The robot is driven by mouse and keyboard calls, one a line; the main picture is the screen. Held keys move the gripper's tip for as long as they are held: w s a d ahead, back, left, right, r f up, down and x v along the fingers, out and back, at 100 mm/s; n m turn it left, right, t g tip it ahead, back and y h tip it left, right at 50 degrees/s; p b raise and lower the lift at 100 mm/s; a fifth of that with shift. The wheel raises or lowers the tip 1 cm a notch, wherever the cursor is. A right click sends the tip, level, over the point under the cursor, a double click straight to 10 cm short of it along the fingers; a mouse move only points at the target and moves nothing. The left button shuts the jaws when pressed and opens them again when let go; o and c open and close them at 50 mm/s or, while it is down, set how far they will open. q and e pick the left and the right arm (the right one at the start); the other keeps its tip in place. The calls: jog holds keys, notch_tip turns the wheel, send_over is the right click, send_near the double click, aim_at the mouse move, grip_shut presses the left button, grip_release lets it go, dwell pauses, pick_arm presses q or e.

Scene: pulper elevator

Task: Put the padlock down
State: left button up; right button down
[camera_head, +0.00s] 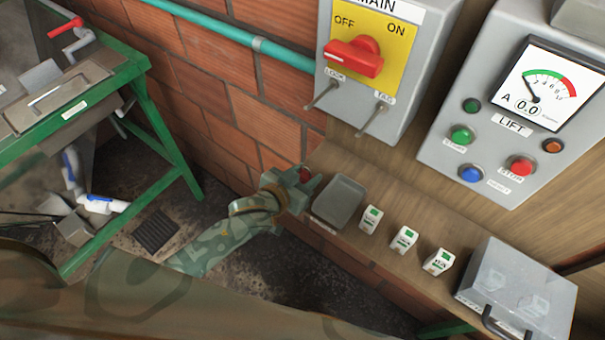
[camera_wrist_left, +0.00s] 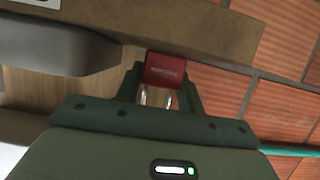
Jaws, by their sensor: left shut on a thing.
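The padlock (camera_wrist_left: 165,70) has a red body and a bright metal shackle. It sits between the fingers of my left gripper (camera_wrist_left: 158,90) in the left wrist view, with the shackle toward the palm. The tray looks empty. My right gripper is not in view.
Small white-and-green blocks (camera_head: 403,238) stand on the shelf right of the tray, then a clear-lidded box (camera_head: 515,290). Above are the main switch box (camera_head: 380,75) with hanging hooks and the lift panel (camera_head: 515,110). A green-framed machine (camera_head: 150,120) stands left.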

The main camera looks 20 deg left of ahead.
pick_arm(q)
jog(key=o, duration=1)
jog(key=shift+f, duration=0.1)
jog(key=shift+o, duration=0.2)
